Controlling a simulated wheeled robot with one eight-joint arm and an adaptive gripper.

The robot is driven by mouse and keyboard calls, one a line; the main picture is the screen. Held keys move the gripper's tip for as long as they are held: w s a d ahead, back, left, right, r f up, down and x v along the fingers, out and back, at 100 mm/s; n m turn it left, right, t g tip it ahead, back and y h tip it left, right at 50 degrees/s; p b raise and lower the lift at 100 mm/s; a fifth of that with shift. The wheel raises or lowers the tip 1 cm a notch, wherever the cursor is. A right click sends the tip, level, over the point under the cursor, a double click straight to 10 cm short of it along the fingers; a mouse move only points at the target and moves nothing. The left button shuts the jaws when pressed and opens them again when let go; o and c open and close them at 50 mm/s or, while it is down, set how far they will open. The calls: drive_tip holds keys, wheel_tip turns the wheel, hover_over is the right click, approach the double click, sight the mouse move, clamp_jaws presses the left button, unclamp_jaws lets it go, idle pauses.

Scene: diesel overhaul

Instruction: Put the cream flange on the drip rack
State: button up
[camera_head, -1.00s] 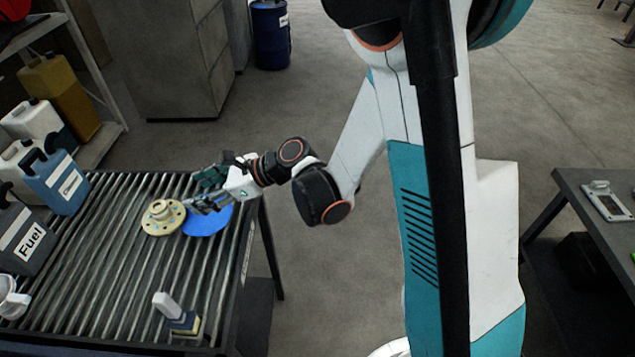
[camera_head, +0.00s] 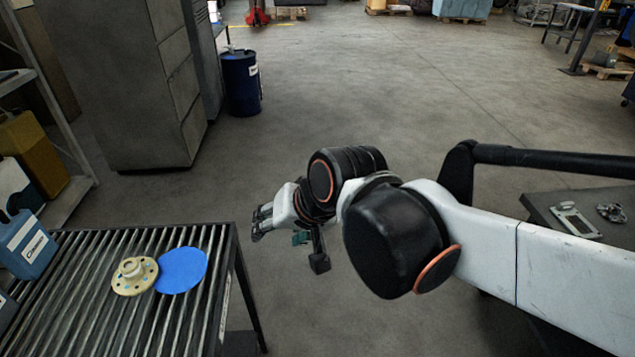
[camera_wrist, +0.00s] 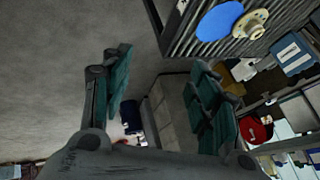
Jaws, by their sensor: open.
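The cream flange (camera_head: 135,276) lies on the slatted drip rack (camera_head: 75,300), at the left in the head view. It sits beside a flat blue disc (camera_head: 182,270), their edges close together. In the wrist view the flange (camera_wrist: 250,24) and the blue disc (camera_wrist: 219,21) show at the top right on the rack (camera_wrist: 180,45). My gripper (camera_head: 258,222) is off the rack's right side, apart from the flange. In the wrist view its two fingers (camera_wrist: 160,95) are wide apart with nothing between them.
A blue jug (camera_head: 27,245) stands at the rack's left edge. A tall grey cabinet (camera_head: 120,80) and a blue drum (camera_head: 241,82) stand behind. A dark table (camera_head: 545,208) with metal parts is at the right. Open floor lies between.

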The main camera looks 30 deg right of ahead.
drive_tip(key=s+d+n+h, duration=0.2)
drive_tip(key=s+d+n, duration=0.2)
drive_tip(key=s+d, duration=0.1)
drive_tip(key=shift+r, duration=0.4)
